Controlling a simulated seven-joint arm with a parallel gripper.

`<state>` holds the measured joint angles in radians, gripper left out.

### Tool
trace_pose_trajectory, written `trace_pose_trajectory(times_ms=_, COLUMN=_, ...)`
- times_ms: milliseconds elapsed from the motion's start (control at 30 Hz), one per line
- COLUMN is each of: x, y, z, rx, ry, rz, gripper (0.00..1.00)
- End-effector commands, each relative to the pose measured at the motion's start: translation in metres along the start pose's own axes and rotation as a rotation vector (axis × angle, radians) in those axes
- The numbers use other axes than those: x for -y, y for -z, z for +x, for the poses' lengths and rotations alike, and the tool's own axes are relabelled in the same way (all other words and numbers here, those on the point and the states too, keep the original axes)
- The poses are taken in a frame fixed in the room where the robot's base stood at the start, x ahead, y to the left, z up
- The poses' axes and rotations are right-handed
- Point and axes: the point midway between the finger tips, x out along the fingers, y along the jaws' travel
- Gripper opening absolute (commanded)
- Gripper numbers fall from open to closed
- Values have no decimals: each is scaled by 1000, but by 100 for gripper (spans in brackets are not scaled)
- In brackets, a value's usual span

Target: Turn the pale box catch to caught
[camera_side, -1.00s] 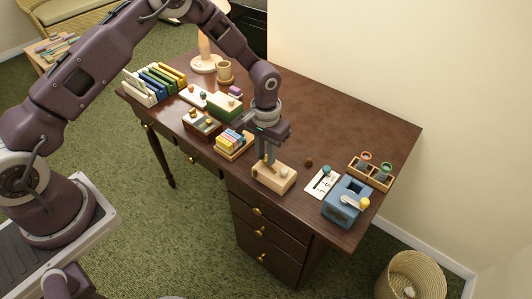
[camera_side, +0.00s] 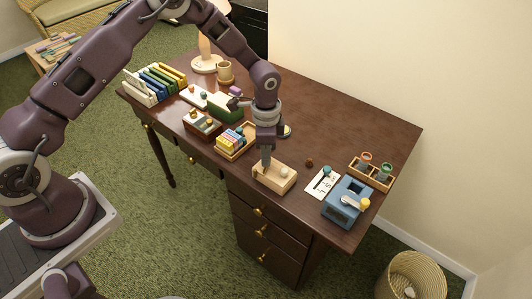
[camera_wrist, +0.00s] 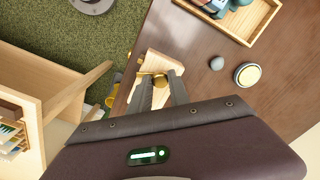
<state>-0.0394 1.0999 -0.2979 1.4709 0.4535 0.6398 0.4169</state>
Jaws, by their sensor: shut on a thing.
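The pale box (camera_side: 278,181) sits near the front edge of the desk, a light wooden block with a small pale round knob on its right part. My gripper (camera_side: 266,168) is low over the left part of its top. In the wrist view, the box (camera_wrist: 150,62) lies beyond my gripper (camera_wrist: 160,90), and its brass-coloured catch (camera_wrist: 159,80) shows between the two fingers. My gripper is shut on the catch. The fingers hide part of it, so I cannot tell its exact setting.
A tray of coloured blocks (camera_side: 232,151) stands close left. To the right are a white card with a slider (camera_side: 322,182), a blue box with a crank (camera_side: 340,209) and a wooden rack (camera_side: 371,178). A round tin (camera_side: 285,131) stands behind. The desk behind the box is mostly clear.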

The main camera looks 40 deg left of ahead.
Motion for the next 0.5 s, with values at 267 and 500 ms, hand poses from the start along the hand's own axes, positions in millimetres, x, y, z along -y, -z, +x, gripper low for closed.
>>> trace_pose_trajectory(times_ms=267, x=1, y=0, z=0, rx=0, ry=1, rz=218, gripper=0)
trace_pose_trajectory(times_ms=500, x=1, y=1, z=0, rx=-1, ry=1, rz=348, gripper=0)
